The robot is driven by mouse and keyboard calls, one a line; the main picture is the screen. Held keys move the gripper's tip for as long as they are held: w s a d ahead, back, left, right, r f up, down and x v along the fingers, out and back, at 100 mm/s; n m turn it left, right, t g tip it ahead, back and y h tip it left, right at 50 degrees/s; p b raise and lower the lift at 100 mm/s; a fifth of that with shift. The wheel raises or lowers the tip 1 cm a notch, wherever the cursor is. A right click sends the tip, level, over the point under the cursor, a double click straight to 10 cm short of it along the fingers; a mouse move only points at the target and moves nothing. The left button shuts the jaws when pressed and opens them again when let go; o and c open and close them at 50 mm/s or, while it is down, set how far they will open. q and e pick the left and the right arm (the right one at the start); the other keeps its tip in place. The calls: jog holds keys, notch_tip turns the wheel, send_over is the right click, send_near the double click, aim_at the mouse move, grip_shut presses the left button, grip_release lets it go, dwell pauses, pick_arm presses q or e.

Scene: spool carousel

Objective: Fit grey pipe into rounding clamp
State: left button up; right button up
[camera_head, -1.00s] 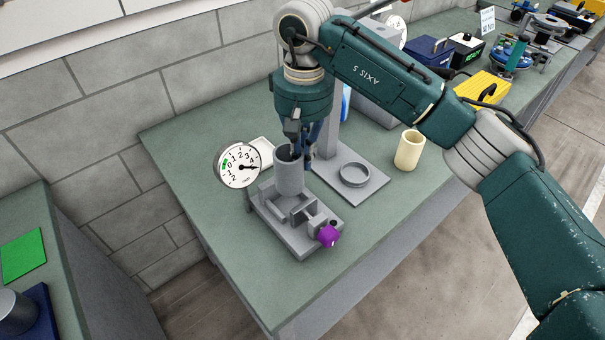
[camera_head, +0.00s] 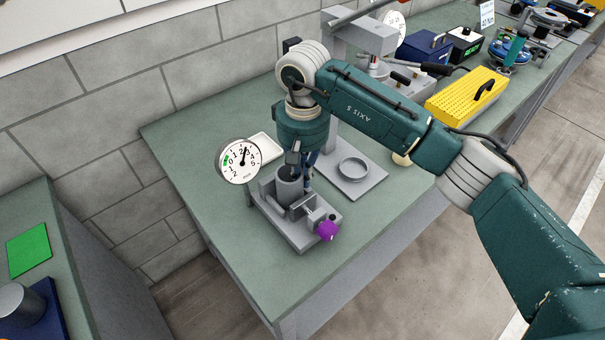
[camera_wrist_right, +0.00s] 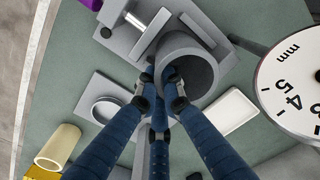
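The grey pipe (camera_head: 290,190) stands upright at the back end of the grey rounding clamp (camera_head: 297,234), low against its jaw blocks. In the right wrist view, the pipe (camera_wrist_right: 202,58) shows its dark open mouth beside the clamp's jaws. The clamp has a purple knob (camera_head: 327,230) at its front and a round dial gauge (camera_head: 238,161) at its back left. My right gripper (camera_head: 302,178) is at the pipe's top rim, its blue fingers shut on the pipe wall. Whether the pipe touches the clamp floor is hidden. My left gripper is out of view.
A grey stand with a ring on its plate (camera_head: 370,185) is right of the clamp. A white tray (camera_head: 266,147) lies behind it. A cream cylinder (camera_head: 401,159) is partly hidden by my right arm. A yellow box (camera_head: 467,95) stands farther right. The front table area is clear.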

jog(key=o, duration=0.3)
jog(key=shift+o, duration=0.2)
jog(key=shift+r, duration=0.2)
jog(key=shift+w+r, duration=0.1)
jog(key=shift+r, duration=0.1)
notch_tip(320, 180, up, 12)
jog(key=b, duration=0.3)
jog(key=shift+f+b, duration=0.2)
jog(key=shift+b, duration=0.2)
